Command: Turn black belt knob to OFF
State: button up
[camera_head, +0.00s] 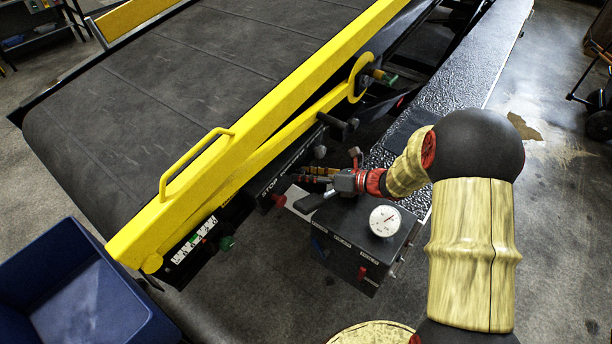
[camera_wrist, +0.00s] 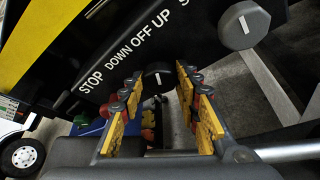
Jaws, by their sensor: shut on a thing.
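The black belt knob (camera_wrist: 158,76) is on the dark panel under the printed words STOP, DOWN, OFF, UP in the wrist view. It has a short white mark on its face; which word the mark points to is not clear. My gripper (camera_wrist: 159,84) has its yellow-padded fingers on both sides of this knob and is shut on it. In the head view, my gripper (camera_head: 312,176) reaches the panel on the side of the belt loader, and the held knob is hidden by the fingers.
Another dark knob (camera_wrist: 243,25) with a white mark is on the right of the panel. A grey box with a round gauge (camera_head: 384,221) stands below my wrist. A yellow rail (camera_head: 255,100) runs along the belt (camera_head: 150,95). A blue bin (camera_head: 85,295) is at lower left.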

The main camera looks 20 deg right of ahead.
jog(key=shift+c, duration=1.2)
jog(key=n+h+b, duration=0.1)
jog(key=n+b, duration=0.1)
jog(key=n+t+h+b, duration=0.1)
jog(key=n+b, duration=0.1)
jog(key=b, duration=0.1)
jog(key=shift+s+a+b, duration=0.1)
jog(key=shift+b, duration=0.25)
jog(key=shift+h, duration=0.4)
jog(key=o, duration=1.2)
jog(key=shift+c, duration=0.2)
